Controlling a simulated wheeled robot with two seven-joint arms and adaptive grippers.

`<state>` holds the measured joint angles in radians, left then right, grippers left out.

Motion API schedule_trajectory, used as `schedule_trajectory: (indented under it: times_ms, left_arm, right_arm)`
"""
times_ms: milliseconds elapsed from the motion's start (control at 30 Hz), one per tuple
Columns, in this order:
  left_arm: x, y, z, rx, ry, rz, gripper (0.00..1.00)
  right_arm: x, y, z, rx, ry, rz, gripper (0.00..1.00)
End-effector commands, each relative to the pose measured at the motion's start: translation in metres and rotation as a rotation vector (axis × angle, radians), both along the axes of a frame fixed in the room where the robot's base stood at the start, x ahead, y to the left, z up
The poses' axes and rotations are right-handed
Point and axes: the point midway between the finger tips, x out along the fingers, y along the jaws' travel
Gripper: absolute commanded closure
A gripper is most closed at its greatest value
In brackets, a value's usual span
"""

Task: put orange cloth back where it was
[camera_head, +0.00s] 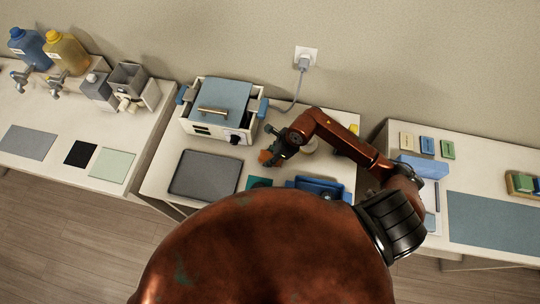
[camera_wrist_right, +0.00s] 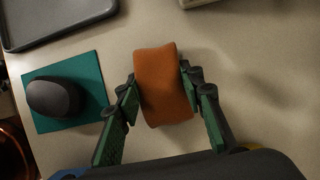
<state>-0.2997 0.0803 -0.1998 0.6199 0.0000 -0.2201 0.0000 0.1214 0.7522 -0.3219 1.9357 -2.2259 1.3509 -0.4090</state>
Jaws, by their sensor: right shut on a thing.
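The orange cloth (camera_wrist_right: 165,95) is a folded or rolled block between the two green-padded fingers of my right gripper (camera_wrist_right: 159,79) in the right wrist view. The fingers press on its left and right sides. In the head view my right gripper (camera_head: 278,145) is over the middle table, right of the warmer's front, with a bit of the cloth (camera_head: 265,157) showing beside it. I cannot tell whether the cloth touches the table. My left gripper does not show in either view.
A teal mat (camera_wrist_right: 88,66) with a dark rounded object (camera_wrist_right: 54,97) lies left of the cloth. A grey tray (camera_head: 205,174) lies in front of the white warmer (camera_head: 217,106) with its blue lid. A blue tray (camera_head: 320,187) is near the front. Bare table shows right of the cloth.

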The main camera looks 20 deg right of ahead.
Motion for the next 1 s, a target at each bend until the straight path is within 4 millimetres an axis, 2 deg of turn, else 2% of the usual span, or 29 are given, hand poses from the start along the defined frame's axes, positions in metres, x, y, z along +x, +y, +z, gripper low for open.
schedule_trajectory:
  times_ms: [100,133,367,633,767,867,1000]
  left_arm:
    - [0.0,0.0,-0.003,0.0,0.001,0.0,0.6]
    - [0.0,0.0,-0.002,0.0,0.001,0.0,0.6]
    - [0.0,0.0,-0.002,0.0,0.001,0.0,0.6]
    - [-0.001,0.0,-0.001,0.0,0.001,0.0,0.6]
    - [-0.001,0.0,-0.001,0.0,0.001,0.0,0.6]
    - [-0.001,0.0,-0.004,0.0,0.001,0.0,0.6]
    - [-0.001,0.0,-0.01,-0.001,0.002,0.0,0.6]
  right_arm:
    - [0.0,0.0,-0.002,0.0,0.0,0.0,0.84]
    - [0.0,0.0,-0.002,0.0,0.0,0.0,0.63]
    - [0.0,0.0,-0.001,0.001,0.001,0.0,0.47]
    - [0.0,0.0,-0.001,0.001,0.001,0.0,0.47]
    - [-0.001,-0.002,0.006,-0.001,-0.001,0.001,0.47]
    - [-0.004,-0.007,0.018,-0.003,-0.003,0.002,0.47]
    - [-0.011,-0.017,0.045,-0.005,-0.004,0.002,0.47]
